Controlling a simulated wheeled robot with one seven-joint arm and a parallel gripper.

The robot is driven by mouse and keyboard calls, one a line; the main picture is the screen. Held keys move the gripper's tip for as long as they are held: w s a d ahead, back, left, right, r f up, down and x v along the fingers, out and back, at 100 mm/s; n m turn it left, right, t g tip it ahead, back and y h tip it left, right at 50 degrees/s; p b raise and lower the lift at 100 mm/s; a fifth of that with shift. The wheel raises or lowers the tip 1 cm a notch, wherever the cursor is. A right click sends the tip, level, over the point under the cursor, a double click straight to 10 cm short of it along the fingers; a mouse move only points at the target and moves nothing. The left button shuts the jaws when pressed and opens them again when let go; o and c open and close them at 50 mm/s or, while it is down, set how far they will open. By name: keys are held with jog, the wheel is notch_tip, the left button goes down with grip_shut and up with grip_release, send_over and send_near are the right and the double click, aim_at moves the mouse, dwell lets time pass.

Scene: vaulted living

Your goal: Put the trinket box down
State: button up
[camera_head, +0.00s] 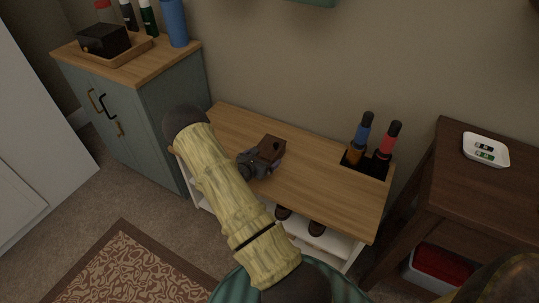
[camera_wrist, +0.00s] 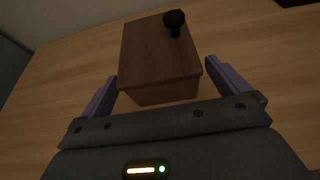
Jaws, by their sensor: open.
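The trinket box (camera_head: 271,148) is a small brown wooden box with a dark round knob on top. It sits on the light wooden top of a low bench (camera_head: 310,185). In the wrist view the trinket box (camera_wrist: 158,52) rests on the bench top (camera_wrist: 70,58), just ahead of and partly between the fingers. My gripper (camera_head: 255,163) is open at bench height beside the box. In the wrist view my gripper (camera_wrist: 160,83) has its two purplish fingers apart, one on each side of the box's near end, with a visible gap on the right.
A blue and a red bottle (camera_head: 383,145) stand in a dark holder at the bench's right end. A dark side table (camera_head: 455,180) with a white dish (camera_head: 486,150) is at right. A grey-green cabinet (camera_head: 170,105) stands at left. The bench's middle right is clear.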

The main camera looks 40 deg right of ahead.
jog(key=b+x, duration=0.1)
jog(key=x, duration=0.3)
jog(key=shift+d+f, duration=0.15)
jog(key=c, duration=1.1)
jog(key=shift+w+r, duration=0.1)
jog(key=shift+r, duration=0.2)
jog(key=shift+c, duration=0.8)
notch_tip(320, 180, up, 9)
jog(key=shift+r+p, duration=0.25)
jog(key=shift+p, duration=0.95)
